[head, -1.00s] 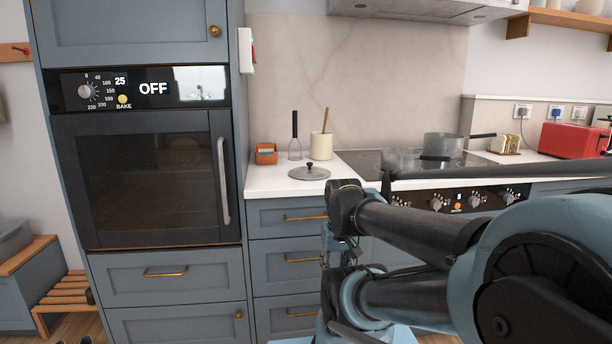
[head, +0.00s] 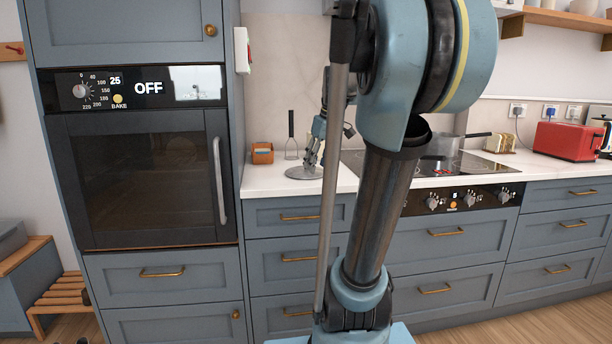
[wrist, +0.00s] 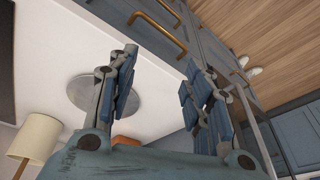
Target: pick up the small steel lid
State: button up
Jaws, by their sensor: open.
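The small steel lid (head: 296,174) lies flat on the white counter left of the hob. My gripper (head: 311,163) is over the lid in the head view and hides part of it, including its knob. In the wrist view the lid is a grey disc (wrist: 88,94), partly covered by the left finger. It lies to the left of the gap between my open fingers (wrist: 163,78). The fingers hold nothing. I cannot tell the exact height of the fingertips above the lid.
An orange-brown box (head: 262,154) and a masher (head: 291,146) stand behind the lid. A pot (head: 440,146) is on the hob (head: 465,163). The tall oven (head: 140,170) stands left of the counter.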

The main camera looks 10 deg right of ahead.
jog(key=w+d+r+n+y, duration=0.1)
jog(key=w+d+r+n, duration=0.1)
jog(key=w+r, duration=0.45)
jog(key=w+d+r+n, duration=0.15)
jog(key=w+r, duration=0.25)
jog(key=w, duration=0.6)
jog(key=shift+t, duration=0.3)
jog(key=x, duration=1.6)
jog(key=shift+w+f, duration=0.3)
jog(key=shift+w, duration=0.1)
jog(key=shift+c, duration=0.2)
grip_shut()
